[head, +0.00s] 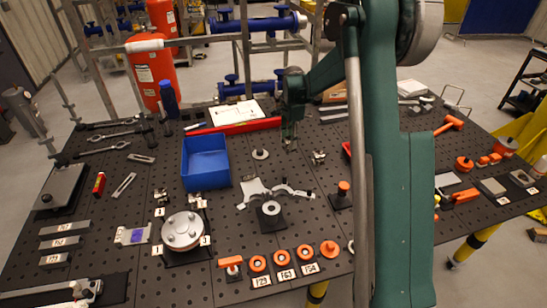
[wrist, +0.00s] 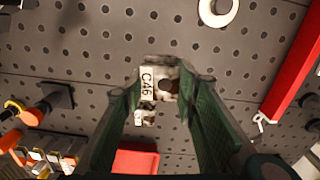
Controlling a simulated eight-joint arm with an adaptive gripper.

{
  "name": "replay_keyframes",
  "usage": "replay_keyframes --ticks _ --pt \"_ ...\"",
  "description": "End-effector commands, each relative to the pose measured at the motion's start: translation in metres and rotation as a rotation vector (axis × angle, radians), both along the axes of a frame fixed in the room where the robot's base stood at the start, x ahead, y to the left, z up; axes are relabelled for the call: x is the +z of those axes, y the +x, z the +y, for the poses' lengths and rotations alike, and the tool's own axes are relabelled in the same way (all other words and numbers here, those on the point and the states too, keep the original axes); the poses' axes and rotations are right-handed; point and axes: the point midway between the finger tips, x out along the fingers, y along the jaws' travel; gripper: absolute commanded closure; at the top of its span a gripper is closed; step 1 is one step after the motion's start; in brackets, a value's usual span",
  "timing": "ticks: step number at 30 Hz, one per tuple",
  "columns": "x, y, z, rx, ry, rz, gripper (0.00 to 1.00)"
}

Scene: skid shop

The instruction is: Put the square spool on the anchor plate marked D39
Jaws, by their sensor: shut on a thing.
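My gripper (head: 290,146) is over the back middle of the pegboard table; its green fingers also show in the wrist view (wrist: 162,88). They are shut on a small, pale, squarish metal piece with a dark hole (wrist: 167,84), which looks like the square spool. A white tag reading C46 (wrist: 147,80) shows beside it, close to a small metal fixture (wrist: 146,115); how far below the spool it lies I cannot tell. The spool is mostly hidden in the head view. I cannot read a D39 mark on any plate.
A blue bin (head: 206,163) stands left of my gripper, with a washer (head: 260,154) between. A red bar (head: 237,126) lies behind. A small metal fixture (head: 318,157) is just right. A dark plate with a ring (head: 270,210) and a round flange (head: 182,231) lie nearer.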

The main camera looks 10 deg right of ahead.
Motion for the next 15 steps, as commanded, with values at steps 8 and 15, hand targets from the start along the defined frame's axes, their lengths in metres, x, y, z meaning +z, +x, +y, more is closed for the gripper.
replay_keyframes --ticks 8,15 --pt "0.004 -0.019 0.042 -0.016 0.0 0.0 0.86" --pt "0.009 -0.056 0.104 -0.049 0.0 0.0 0.86"
